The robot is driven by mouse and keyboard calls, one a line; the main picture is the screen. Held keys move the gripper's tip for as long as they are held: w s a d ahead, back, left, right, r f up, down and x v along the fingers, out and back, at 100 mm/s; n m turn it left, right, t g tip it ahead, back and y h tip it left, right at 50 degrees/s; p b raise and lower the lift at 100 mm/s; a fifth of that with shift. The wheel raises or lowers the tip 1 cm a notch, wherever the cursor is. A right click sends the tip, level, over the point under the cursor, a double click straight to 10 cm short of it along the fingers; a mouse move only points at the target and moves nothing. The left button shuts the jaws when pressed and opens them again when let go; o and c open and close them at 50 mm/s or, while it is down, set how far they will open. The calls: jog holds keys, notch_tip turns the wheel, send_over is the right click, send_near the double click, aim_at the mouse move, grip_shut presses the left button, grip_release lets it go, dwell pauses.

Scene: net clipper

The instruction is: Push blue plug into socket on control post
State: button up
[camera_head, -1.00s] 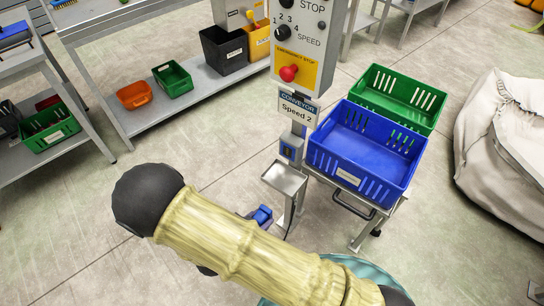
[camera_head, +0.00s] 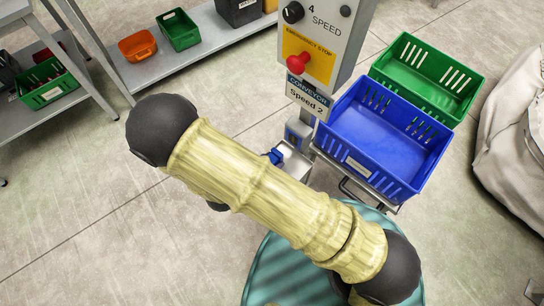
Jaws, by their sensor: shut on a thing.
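The control post (camera_head: 322,52) stands at upper centre, with a red emergency stop button and a "Conveyor Speed 2" label. A small grey-and-blue socket (camera_head: 296,133) is on the post below the label. A small blue thing, likely the blue plug (camera_head: 275,156), shows just above my arm, left of and below the socket and apart from it in the picture. My gripper is hidden behind my pale yellow arm, so its hold on the plug does not show. The plug's front end and the socket opening are not clear.
A small metal tray (camera_head: 301,163) on the post is partly covered by my arm. A blue crate (camera_head: 357,164) and a green crate (camera_head: 408,50) stand close right of the post. A shelf with an orange bin (camera_head: 138,46) is at upper left. Floor at left is clear.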

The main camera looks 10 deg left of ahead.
aim_at(293, 143)
jog(key=w+d, duration=0.1)
jog(key=w+b, duration=0.1)
jog(key=w, duration=0.1)
jog(key=w+d+b, duration=0.1)
jog(key=w, duration=0.1)
jog(key=shift+d, duration=0.3)
dwell(0.4)
jog(key=shift+p, duration=0.65)
dwell(1.7)
jog(key=shift+w+d, duration=0.25)
jog(key=shift+w, duration=0.2)
dwell(0.6)
jog(key=o, duration=1.1)
jog(key=shift+s+a, duration=0.1)
